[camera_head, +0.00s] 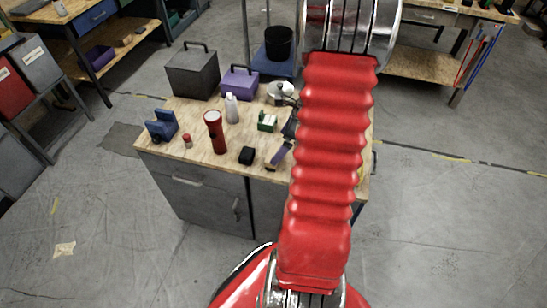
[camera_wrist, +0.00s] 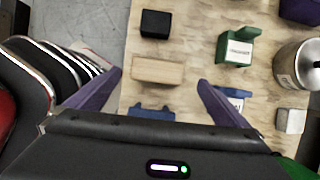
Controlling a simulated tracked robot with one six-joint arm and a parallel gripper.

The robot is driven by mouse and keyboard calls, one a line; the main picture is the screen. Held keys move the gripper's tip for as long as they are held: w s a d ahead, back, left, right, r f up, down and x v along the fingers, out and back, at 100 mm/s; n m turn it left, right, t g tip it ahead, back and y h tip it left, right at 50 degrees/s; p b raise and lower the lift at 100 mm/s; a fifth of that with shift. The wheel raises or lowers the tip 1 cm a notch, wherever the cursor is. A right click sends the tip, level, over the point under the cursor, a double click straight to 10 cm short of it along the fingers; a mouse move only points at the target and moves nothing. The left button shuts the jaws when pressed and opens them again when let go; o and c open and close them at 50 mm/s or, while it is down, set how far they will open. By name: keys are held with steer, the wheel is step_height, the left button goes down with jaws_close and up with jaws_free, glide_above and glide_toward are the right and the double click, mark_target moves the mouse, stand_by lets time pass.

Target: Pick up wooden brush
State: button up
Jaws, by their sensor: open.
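A light wooden block, which looks like the wooden brush (camera_wrist: 157,69), lies flat on the plywood bench top in the wrist view. Its bristles are not visible. My gripper (camera_wrist: 159,80) is open, with one purple finger to the left of the brush and one to the right. Nothing is held, and there is a gap on each side. I cannot tell the height of the fingers above the bench. In the head view my red arm hides much of the bench's right side, and one purple finger (camera_head: 280,153) shows near the front edge. The brush is not clear there.
A black cube (camera_wrist: 155,24) lies beyond the brush, and a blue object (camera_wrist: 150,113) lies on the near side. A green holder (camera_wrist: 236,48), metal pot (camera_wrist: 291,66) and pale block (camera_wrist: 291,121) stand to the right. A red flashlight (camera_head: 215,132) stands farther left on the bench.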

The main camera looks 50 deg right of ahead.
mark_target(274, 153)
steer(key=shift+w+a+f, duration=0.15)
steer(key=shift+w+f, duration=0.05)
steer(key=shift+f, duration=0.3)
steer(key=shift+f, duration=0.1)
steer(key=x, duration=0.3)
steer(key=shift+a+f, duration=0.25)
steer(key=shift+a, duration=0.1)
steer(key=shift+w+f, duration=0.3)
steer(key=shift+f, duration=0.35)
steer(key=c, duration=1.2)
steer(key=shift+r, duration=0.1)
step_height(274, 153, up, 10)
steer(key=shift+f, duration=0.1)
